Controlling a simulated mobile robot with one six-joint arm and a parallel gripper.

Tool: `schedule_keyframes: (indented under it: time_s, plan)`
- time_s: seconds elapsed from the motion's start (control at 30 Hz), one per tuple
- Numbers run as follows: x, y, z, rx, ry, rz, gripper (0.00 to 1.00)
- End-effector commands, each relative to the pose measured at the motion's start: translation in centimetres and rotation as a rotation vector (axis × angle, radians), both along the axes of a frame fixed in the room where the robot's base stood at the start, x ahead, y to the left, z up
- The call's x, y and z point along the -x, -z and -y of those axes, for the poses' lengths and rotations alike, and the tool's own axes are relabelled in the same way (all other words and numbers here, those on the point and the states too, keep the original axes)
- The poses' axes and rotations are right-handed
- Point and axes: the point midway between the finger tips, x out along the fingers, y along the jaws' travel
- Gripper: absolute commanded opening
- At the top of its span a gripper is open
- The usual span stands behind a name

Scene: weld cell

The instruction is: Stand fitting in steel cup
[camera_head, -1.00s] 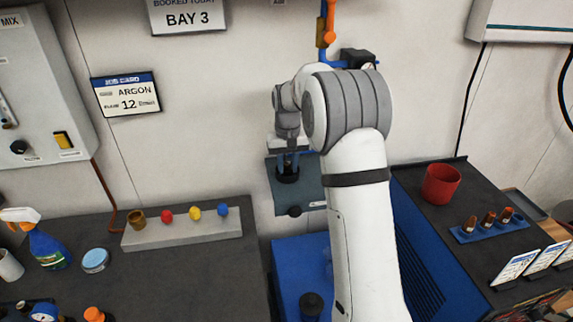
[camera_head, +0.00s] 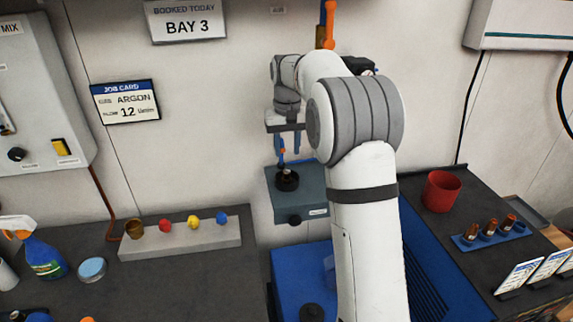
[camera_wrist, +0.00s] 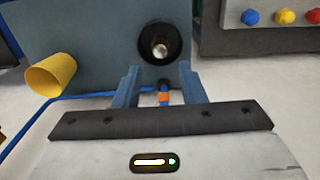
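A dark round cup (camera_head: 287,182) stands on the grey-blue box (camera_head: 262,190) by the wall. In the wrist view it shows from above as a black ring (camera_wrist: 145,50) past my fingertips. Something pale, round and brown-edged (camera_wrist: 160,46) sits inside it. It looks like the end of a fitting, but its tilt is hard to tell. My gripper (camera_head: 288,152) is above the cup, with its blue fingers apart and clear of it. The wrist view shows an empty gap between the fingers (camera_wrist: 158,76). Several copper-coloured fittings (camera_head: 489,229) stand in the blue rack at right.
A small orange-and-blue part (camera_wrist: 164,98) shows beyond the finger gap, apparently by the wall. A grey rail (camera_head: 180,240) with coloured knobs is at left. A red cup (camera_head: 441,191) stands on the right bench. A yellow cup (camera_wrist: 50,75) is at left in the wrist view.

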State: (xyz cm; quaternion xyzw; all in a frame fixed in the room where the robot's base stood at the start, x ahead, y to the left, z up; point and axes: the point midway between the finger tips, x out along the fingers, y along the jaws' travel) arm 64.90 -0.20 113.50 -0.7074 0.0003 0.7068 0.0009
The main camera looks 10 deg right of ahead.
Motion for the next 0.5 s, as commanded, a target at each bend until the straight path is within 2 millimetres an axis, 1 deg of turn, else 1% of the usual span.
schedule_keyframes:
  time_s: [0.03, 0.13, 0.23, 0.37, 0.43, 0.5]
  plan:
    - [0.0, -0.9, 0.0, 0.000, 0.000, 0.003, 0.37]
    - [0.0, -2.1, 0.0, 0.000, 0.000, 0.001, 0.37]
    - [0.0, -2.8, 0.0, 0.000, -0.001, 0.001, 0.37]
    - [0.1, -3.2, 0.0, 0.000, -0.001, 0.000, 0.37]
    - [0.7, -3.5, 0.0, 0.000, -0.001, 0.006, 0.37]
    - [1.9, -4.0, 0.0, 0.000, -0.001, 0.015, 0.37]
